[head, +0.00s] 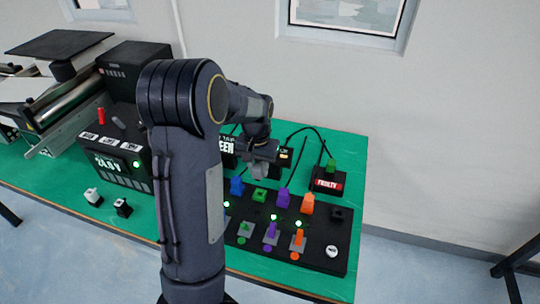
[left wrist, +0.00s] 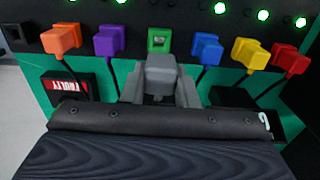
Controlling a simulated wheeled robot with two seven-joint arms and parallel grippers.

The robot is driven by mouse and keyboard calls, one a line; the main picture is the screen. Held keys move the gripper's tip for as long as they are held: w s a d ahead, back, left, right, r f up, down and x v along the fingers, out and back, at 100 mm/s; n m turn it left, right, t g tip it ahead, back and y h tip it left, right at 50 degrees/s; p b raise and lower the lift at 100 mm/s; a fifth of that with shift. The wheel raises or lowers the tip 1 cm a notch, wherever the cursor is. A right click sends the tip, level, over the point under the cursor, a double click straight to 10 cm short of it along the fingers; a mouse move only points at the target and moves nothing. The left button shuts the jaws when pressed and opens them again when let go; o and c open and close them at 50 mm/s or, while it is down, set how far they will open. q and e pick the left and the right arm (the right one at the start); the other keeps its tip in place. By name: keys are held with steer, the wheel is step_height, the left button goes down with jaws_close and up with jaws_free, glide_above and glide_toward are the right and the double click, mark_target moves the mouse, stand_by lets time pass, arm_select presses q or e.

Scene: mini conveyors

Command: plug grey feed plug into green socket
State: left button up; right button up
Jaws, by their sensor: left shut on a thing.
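My left gripper (head: 262,163) is shut on a grey plug (left wrist: 160,72), which also shows in the head view (head: 260,173). The gripper hangs over the back of the black panel. The green socket (left wrist: 159,40) stands in the panel's row of coloured connectors, between the purple and blue ones; it also shows in the head view (head: 260,195). In the left wrist view the grey plug lines up roughly with the green socket and covers its lower edge. In the head view they look apart; the exact gap is unclear. The right gripper is out of view.
Purple (left wrist: 109,41) and blue (left wrist: 206,48) plugs flank the green socket closely. Orange, yellow and red plugs sit farther along. A box marked FAULTY (head: 328,182) with a green plug (head: 331,165) stands at the back right. My arm hides part of the panel.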

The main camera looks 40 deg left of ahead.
mark_target(259, 179)
arm_select(q)
steer(key=shift+w, duration=0.35)
steer(key=shift+s+r, duration=0.15)
steer(key=shift+s, duration=0.15)
steer(key=shift+w, duration=0.15)
step_height(259, 179, down, 5)
steer(key=b, duration=0.3)
steer(key=shift+b, duration=0.3)
steer(key=shift+f+b, duration=0.35)
steer(key=shift+f, duration=0.15)
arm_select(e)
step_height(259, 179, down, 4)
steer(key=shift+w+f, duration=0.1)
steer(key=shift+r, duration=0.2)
arm_select(q)
steer(key=shift+f+b, duration=0.85)
steer(key=shift+f, duration=0.45)
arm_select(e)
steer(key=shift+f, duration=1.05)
arm_select(q)
steer(key=o, duration=1.1)
steer(key=shift+c, duration=0.2)
